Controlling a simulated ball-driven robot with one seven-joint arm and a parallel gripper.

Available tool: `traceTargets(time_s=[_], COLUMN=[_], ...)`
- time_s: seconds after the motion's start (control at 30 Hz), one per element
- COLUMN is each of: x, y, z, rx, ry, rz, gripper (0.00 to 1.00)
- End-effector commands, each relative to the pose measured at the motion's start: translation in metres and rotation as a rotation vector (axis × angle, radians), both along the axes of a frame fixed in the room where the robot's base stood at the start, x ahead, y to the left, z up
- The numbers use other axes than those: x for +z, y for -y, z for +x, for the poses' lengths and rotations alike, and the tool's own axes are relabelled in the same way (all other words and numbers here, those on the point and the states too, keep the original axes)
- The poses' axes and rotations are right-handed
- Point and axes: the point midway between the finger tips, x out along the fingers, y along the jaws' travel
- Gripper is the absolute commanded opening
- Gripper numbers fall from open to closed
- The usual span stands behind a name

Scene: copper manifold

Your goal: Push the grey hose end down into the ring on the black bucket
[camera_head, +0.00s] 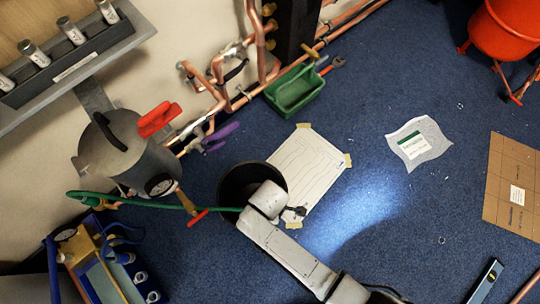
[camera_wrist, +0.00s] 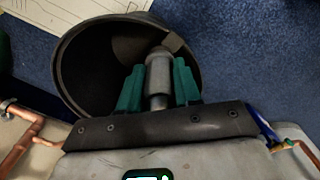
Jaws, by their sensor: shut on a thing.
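The black bucket (camera_head: 228,186) stands on the blue carpet, partly covered by my arm in the head view. In the wrist view its open mouth (camera_wrist: 90,65) fills the upper middle. My gripper (camera_wrist: 158,68) has its green fingers shut on the grey hose end (camera_wrist: 158,76), a stepped cylinder. The hose end is over the bucket's mouth, close to its right wall. A small brownish-grey piece at the rim (camera_wrist: 174,42) lies just beyond its tip and may be the ring. I cannot tell whether they touch. In the head view the gripper's fingers are hidden.
A green hose (camera_head: 150,206) runs from near the grey tank (camera_head: 135,160) to the bucket. A taped paper sheet (camera_head: 312,172) lies beside the bucket. Copper pipes (camera_head: 215,95) and a green tray (camera_head: 296,90) are along the wall.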

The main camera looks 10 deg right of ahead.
Motion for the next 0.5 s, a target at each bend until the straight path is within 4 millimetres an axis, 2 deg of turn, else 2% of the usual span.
traceTargets(time_s=[0.5], x=[-0.0067], y=[-0.0002], z=[0.0002], rx=[0.000], ry=[0.000], rz=[0.000], gripper=[0.00])
